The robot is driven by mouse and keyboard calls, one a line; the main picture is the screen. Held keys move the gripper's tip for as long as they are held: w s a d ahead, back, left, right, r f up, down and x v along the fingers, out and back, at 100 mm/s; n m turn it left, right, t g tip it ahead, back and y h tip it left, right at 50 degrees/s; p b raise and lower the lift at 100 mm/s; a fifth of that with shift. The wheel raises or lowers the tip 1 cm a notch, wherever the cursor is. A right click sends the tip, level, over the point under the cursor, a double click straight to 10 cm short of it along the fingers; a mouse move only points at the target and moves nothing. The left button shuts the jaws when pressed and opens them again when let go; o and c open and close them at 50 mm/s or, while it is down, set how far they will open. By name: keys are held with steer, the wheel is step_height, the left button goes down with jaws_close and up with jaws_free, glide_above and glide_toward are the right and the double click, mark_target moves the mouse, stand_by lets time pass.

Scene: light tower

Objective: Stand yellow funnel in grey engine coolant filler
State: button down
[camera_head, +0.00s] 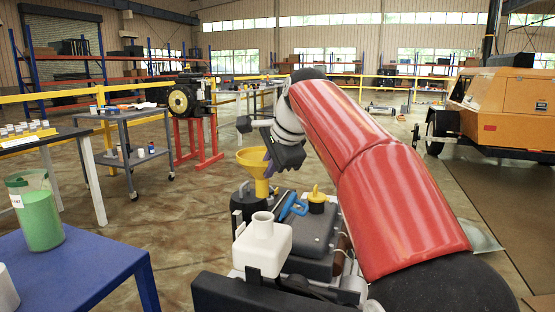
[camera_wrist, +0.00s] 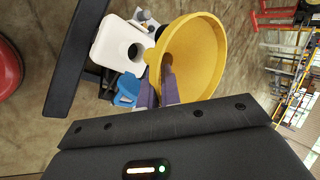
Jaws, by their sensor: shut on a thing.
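The yellow funnel (camera_head: 254,159) is upright, wide mouth up, above the engine's far end; it also shows in the wrist view (camera_wrist: 212,45). My gripper (camera_head: 270,165) is shut on the funnel's side; its purple fingertips show in the wrist view (camera_wrist: 160,86). A white tank (camera_head: 262,248) with an open upright neck stands on the near part of the engine and looks like the coolant filler; its dark opening shows beside the funnel in the wrist view (camera_wrist: 108,45). The funnel is apart from this neck, beyond it in the head view. The spout's lower end is not clearly seen.
The grey engine (camera_head: 310,232) carries a blue handle (camera_head: 292,206), a yellow-topped cap (camera_head: 317,198) and a black cylinder (camera_head: 248,204). A blue table (camera_head: 85,272) with a green-filled jar (camera_head: 38,215) stands at left. A grey cart (camera_head: 130,165) stands behind.

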steer(key=shift+w, duration=0.15)
steer(key=shift+r, duration=0.1)
step_height(320, 180, down, 9)
steer(key=b, duration=0.6)
stand_by(0.9)
steer(key=c, duration=1.5)
jaws_free()
steer(key=shift+c, duration=0.2)
